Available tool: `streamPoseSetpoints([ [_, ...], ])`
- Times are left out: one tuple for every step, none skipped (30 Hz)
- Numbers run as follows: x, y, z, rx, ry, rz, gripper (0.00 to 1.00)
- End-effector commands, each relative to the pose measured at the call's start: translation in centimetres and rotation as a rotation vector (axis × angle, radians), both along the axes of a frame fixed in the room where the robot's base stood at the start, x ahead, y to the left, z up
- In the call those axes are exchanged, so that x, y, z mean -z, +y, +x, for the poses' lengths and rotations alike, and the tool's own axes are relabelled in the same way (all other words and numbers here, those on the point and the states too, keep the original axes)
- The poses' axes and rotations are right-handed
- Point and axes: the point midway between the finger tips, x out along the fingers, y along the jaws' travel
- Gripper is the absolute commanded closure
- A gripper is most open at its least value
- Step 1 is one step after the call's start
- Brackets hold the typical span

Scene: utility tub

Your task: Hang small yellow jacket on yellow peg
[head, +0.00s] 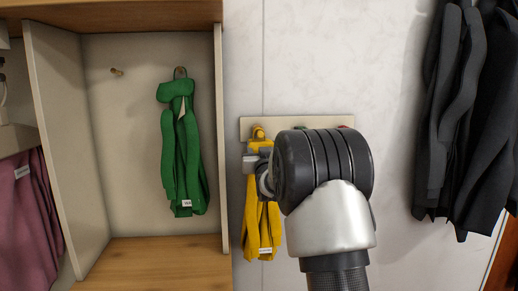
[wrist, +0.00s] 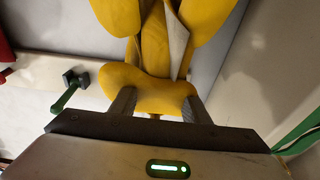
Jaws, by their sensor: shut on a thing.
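The small yellow jacket (head: 262,225) hangs upright in front of the beige peg board (head: 247,124) in the head view. My gripper (head: 256,160) is shut on its upper part, just below the board. In the wrist view the jacket (wrist: 150,45) fills the upper middle, with its cloth between the two fingers of my gripper (wrist: 157,102). A yellow shape (head: 258,132) at the board's left end lies right above the jacket; I cannot tell whether it is the yellow peg or the jacket's top. Whether the jacket touches the peg is hidden.
A green peg (wrist: 68,92) stands beside the jacket in the wrist view, and a red peg (head: 344,127) is at the board's right end. A green jacket (head: 183,150) hangs in the cubby left. Dark coats (head: 465,120) hang at right. A cubby wall (head: 222,140) stands close left.

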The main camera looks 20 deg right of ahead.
Motion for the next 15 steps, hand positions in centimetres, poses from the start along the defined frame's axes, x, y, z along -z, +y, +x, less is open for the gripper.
streamPoseSetpoints([
  [-0.22,0.00,-0.01,0.000,-0.004,-0.001,0.91],
  [-0.22,0.00,-0.01,0.000,-0.004,-0.001,0.91],
  [-0.22,0.00,-0.01,0.000,-0.004,-0.001,0.91],
  [-0.22,0.00,-0.01,0.000,-0.004,-0.001,0.91],
  [-0.22,0.00,-0.01,0.000,-0.004,-0.001,0.91],
  [-0.22,0.00,-0.01,0.000,-0.004,-0.001,0.91],
  [-0.22,0.00,-0.01,0.000,-0.004,-0.001,0.91],
  [-0.22,0.00,-0.01,0.000,-0.004,-0.001,0.91],
  [-0.21,0.00,-0.01,0.000,-0.004,-0.001,0.91],
  [-0.21,0.00,-0.01,0.000,-0.004,-0.001,0.91],
  [-0.22,0.00,-0.01,0.000,-0.004,-0.001,0.55],
  [-0.21,0.00,-0.01,0.000,-0.004,-0.001,0.48],
  [-0.19,0.00,-0.01,0.000,-0.004,-0.001,0.43],
  [-0.18,0.00,-0.01,0.000,-0.003,-0.001,0.38],
  [-0.15,0.00,-0.01,0.000,-0.003,-0.001,0.36],
])
